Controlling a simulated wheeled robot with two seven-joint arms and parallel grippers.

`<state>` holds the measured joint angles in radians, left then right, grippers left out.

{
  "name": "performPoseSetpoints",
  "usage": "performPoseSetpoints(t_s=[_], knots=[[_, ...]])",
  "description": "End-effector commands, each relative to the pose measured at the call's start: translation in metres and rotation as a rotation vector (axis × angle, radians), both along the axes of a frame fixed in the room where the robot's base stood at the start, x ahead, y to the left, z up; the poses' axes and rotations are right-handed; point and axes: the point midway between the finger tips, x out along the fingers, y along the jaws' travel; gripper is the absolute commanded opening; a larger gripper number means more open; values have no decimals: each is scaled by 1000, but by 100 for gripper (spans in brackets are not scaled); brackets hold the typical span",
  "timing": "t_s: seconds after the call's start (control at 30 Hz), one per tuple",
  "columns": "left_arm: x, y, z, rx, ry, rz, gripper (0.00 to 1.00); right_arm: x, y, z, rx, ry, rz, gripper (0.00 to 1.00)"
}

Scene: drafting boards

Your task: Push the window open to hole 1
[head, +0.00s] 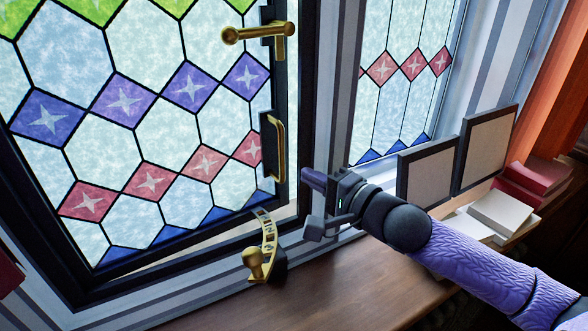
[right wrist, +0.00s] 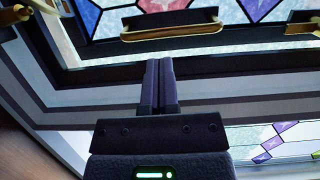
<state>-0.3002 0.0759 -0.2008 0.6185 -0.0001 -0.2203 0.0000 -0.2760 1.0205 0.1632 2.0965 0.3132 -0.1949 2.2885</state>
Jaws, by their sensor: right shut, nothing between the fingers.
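The stained-glass window (head: 120,150) fills the left of the head view in a black frame. A pale strip shows along its right edge. It has a brass pull handle (head: 277,147), also in the right wrist view (right wrist: 171,32), and a brass lever (head: 258,33) above. A curved brass stay with holes (head: 268,232) and a knob sits at its lower right corner; its markings are too small to read. My right gripper (head: 308,176) is shut and empty, right of the handle and apart from it; its closed fingers point toward the window frame in the wrist view (right wrist: 158,65). My left gripper is not visible.
A second patterned window (head: 402,70) stands to the right. Two grey framed panels (head: 488,148) lean behind the wooden sill (head: 370,285). White books (head: 503,212) and red books (head: 540,178) lie at the right. The sill's front middle is clear.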

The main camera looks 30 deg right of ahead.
Motion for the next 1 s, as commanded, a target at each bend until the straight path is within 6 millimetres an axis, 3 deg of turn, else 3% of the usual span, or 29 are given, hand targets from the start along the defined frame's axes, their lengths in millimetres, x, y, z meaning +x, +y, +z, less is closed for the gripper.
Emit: performPoseSetpoints(t_s=[0.3,0.73,1.0], knots=[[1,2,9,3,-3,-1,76,39,9,2,-1,-2,-1,0],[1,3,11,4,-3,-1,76,45,10,1,-1,-1,-1,0],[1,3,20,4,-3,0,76,73,6,2,1,-3,-1,0]])
